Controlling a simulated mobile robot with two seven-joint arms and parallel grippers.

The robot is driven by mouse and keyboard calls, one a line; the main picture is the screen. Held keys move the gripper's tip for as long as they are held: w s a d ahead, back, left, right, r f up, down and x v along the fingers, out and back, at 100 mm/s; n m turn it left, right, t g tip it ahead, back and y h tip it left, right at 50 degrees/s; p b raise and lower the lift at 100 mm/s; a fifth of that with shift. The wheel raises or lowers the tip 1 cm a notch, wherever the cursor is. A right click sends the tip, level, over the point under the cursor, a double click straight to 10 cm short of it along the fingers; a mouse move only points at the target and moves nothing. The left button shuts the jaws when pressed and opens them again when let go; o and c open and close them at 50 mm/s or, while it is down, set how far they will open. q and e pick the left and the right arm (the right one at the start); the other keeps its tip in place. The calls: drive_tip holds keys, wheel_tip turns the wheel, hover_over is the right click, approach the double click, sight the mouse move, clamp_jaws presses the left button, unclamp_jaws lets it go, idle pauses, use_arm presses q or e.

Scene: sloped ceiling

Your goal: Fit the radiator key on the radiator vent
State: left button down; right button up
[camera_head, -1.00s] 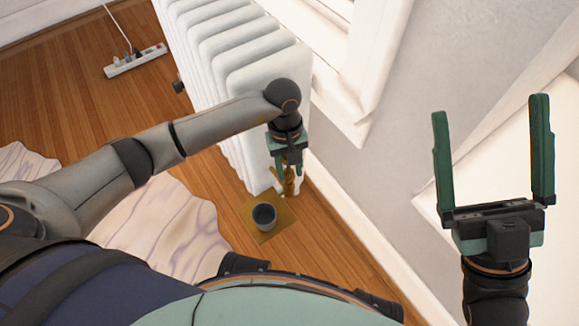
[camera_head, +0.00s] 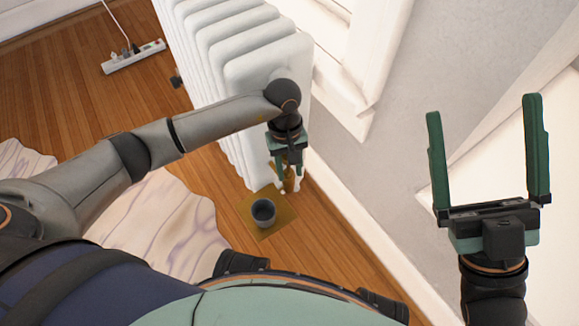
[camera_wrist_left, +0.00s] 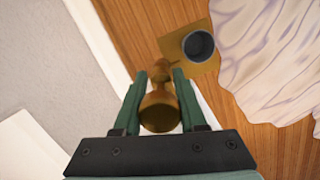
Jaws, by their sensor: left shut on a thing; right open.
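My left gripper (camera_head: 288,172) points down at the near end of the white radiator (camera_head: 265,65), low by its foot. In the left wrist view its fingers (camera_wrist_left: 160,74) are shut on a brass radiator key (camera_wrist_left: 160,112) with a rounded, knob-like near end. Beyond the fingertips the brass narrows, and I cannot tell where the key ends and the radiator vent begins. In the head view brass shows at and below the fingertips; whether the key is seated on the vent is hidden. My right gripper (camera_head: 488,155) is open and empty at the right.
A dark grey cup (camera_head: 263,211) stands on a brass-coloured square mat (camera_head: 275,226) near the radiator foot. A pale crumpled cloth (camera_head: 165,220) lies to the left. A white power strip (camera_head: 133,57) lies at the back left. The wall and baseboard (camera_head: 365,237) run along the right.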

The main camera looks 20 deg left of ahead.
use_arm(q)
drive_tip(key=shift+c, duration=1.9)
unclamp_jaws()
